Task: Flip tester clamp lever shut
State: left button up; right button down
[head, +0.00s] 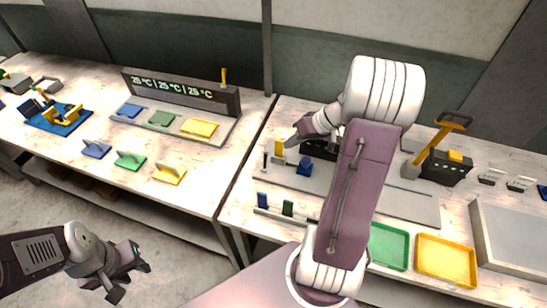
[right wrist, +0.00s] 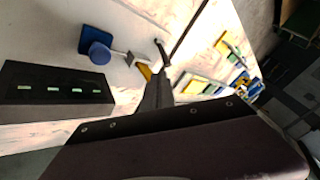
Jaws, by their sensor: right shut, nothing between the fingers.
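A grey tester-like board (head: 405,203) lies on the right bench, partly covered by my right arm. At its left end are a blue round knob (head: 305,166), a yellow upright piece (head: 279,147) and a small dark post (head: 265,161). A black box (head: 318,149) behind them is partly hidden; the right wrist view shows its green readouts (right wrist: 58,89) and the blue knob (right wrist: 99,52). I cannot tell which part is the clamp lever. My right gripper (head: 295,139) is shut and empty, close to the yellow piece. My left gripper (head: 129,280) is open and empty, over the floor.
A yellow-handled lever (head: 437,135) stands beside another black box (head: 446,168) at right. Green (head: 389,246) and yellow (head: 446,260) trays lie at the front. The left bench holds a temperature display (head: 180,92), coloured plates and a blue fixture (head: 60,119). A gap separates the benches.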

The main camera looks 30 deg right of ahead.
aim_at(265, 161)
jog(key=x, duration=0.9)
jog(key=shift+d+f, duration=0.15)
jog(key=shift+f, duration=0.3)
